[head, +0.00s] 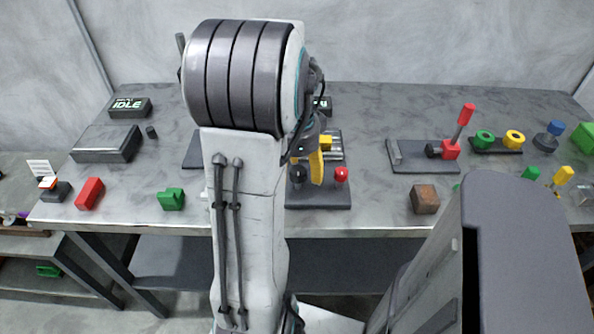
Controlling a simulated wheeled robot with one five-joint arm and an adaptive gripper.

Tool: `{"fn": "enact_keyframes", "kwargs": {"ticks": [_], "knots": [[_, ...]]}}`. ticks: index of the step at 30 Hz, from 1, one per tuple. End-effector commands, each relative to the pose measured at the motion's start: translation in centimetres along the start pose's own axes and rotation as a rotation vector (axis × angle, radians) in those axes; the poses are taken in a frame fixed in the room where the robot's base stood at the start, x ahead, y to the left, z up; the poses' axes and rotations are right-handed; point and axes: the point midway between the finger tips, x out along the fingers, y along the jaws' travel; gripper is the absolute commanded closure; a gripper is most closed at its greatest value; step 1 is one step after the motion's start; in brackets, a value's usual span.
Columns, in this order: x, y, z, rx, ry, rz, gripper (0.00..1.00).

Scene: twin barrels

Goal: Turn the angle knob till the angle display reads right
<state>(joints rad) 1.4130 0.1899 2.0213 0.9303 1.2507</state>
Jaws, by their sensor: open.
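My arm rises through the middle of the head view and hides much of the bench behind it. A black ball knob (297,174) and a red ball knob (341,174) stand on that plate, on either side below the gripper. A small dark display (324,104) shows behind the wrist; most of its reading is hidden. I cannot tell which part is the angle knob, nor whether the gripper touches anything.
Left on the grey bench (160,215) are an IDLE display (129,107), a grey box (106,144), a red block (90,193) and a green block (171,199).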

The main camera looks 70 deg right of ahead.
Motion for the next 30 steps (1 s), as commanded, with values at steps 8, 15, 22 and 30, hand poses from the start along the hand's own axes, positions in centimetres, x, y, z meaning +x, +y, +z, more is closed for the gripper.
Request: {"fn": "enact_keyframes", "kwargs": {"ticks": [8, 15, 22, 30], "knots": [[-0.02, 0.00, 0.00, 0.000, 0.000, 0.000, 0.43], [-0.03, 0.00, 0.00, 0.000, 0.000, 0.000, 0.64], [-0.02, -0.01, 0.02, -0.001, 0.000, 0.000, 0.85], [0.02, 0.00, 0.05, -0.003, 0.000, 0.001, 0.93]]}}
